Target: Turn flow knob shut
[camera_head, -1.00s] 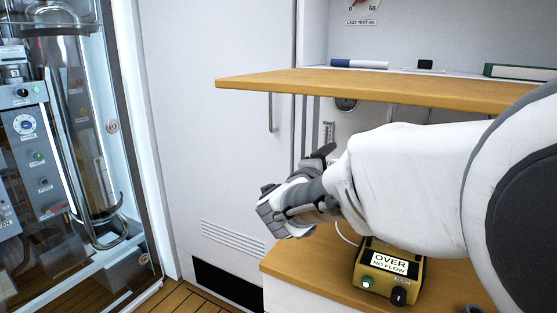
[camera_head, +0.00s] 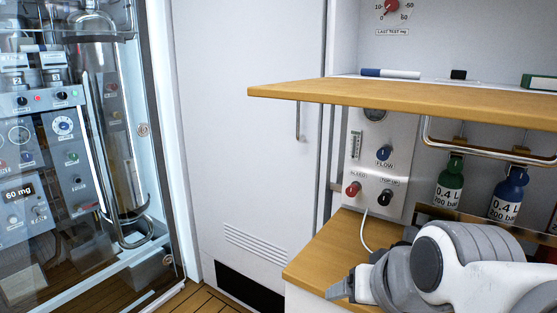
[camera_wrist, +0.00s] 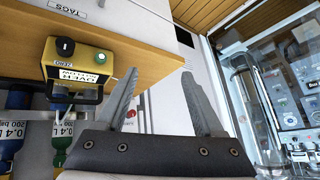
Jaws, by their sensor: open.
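The blue flow knob (camera_head: 384,152) is on the light fill panel (camera_head: 405,130) under the wooden shelf, with the label FLOW below it. A red bleed knob (camera_head: 353,188) and a black top-up knob (camera_head: 386,197) sit lower on the same panel. My gripper (camera_head: 342,287) is low over the wooden counter, below and in front of the panel, apart from the knobs. In the wrist view my gripper (camera_wrist: 159,73) has two grey fingers spread apart with nothing between them. The flow knob cannot be made out there.
A wooden shelf (camera_head: 400,92) juts out above the panel. Green (camera_head: 450,183) and blue (camera_head: 509,193) bottles stand at right behind a metal rail. A yellow meter (camera_wrist: 78,70) reading OVER shows in the wrist view. A glass-fronted cabinet (camera_head: 70,150) is at left.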

